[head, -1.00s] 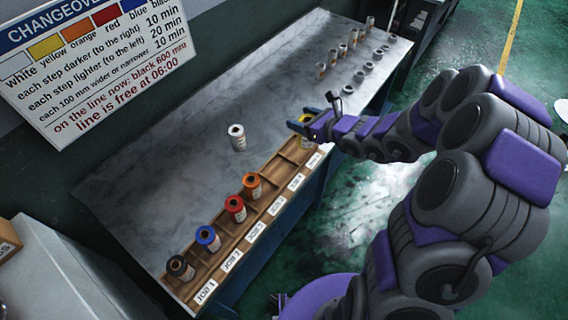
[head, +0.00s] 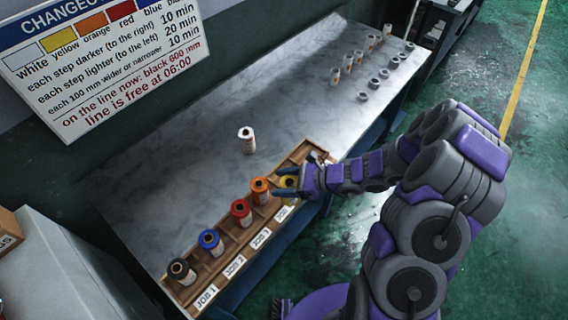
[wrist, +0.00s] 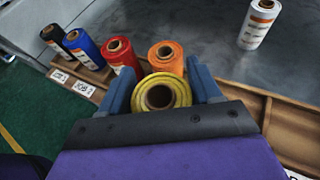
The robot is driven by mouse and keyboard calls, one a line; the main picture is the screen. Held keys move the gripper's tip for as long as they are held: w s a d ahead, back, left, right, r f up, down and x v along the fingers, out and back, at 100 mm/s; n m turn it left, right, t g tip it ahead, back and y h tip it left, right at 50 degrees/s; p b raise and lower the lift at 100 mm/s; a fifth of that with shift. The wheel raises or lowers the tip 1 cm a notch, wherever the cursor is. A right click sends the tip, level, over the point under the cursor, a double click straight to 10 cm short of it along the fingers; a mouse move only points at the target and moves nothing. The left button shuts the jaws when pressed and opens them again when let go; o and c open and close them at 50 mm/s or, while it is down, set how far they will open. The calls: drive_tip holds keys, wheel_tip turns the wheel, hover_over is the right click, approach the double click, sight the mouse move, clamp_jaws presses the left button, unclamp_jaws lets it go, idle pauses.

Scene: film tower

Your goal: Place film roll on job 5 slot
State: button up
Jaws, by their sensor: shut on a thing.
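My gripper (head: 284,185) is shut on a yellow film roll (head: 289,182), just right of the orange roll (head: 260,190). In the wrist view the yellow roll (wrist: 181,92) stands upright between the two blue fingers of my gripper (wrist: 160,88). Its lower part is hidden, so I cannot tell if it touches the slot floor. The wooden rack (head: 228,243) runs along the table's front edge, with job labels on its front. Black (head: 181,271), blue (head: 210,242), red (head: 241,212) and orange rolls stand in it from the left. The job 5 label is not readable.
A white roll (head: 246,140) stands on the grey table (head: 170,175) behind the rack. Several small rolls and grey cores (head: 362,96) stand at the table's far right. The rack's right end (wrist: 291,122) is empty. A changeover sign (head: 105,60) hangs at the back left.

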drive_tip(key=w+f+b, duration=0.1)
drive_tip(key=w, duration=0.3)
drive_tip(key=w+f, duration=0.2)
drive_tip(key=w, duration=0.1)
drive_tip(key=w+f+b, duration=0.1)
drive_tip(key=w, duration=0.3)
drive_tip(key=shift+w+a+f+b, duration=0.25)
drive_tip(key=shift+w+f+b, duration=0.05)
drive_tip(key=shift+f, duration=0.05)
drive_tip(key=shift+r, duration=0.1)
drive_tip(key=o, duration=1.2)
drive_tip(key=shift+d, duration=0.1)
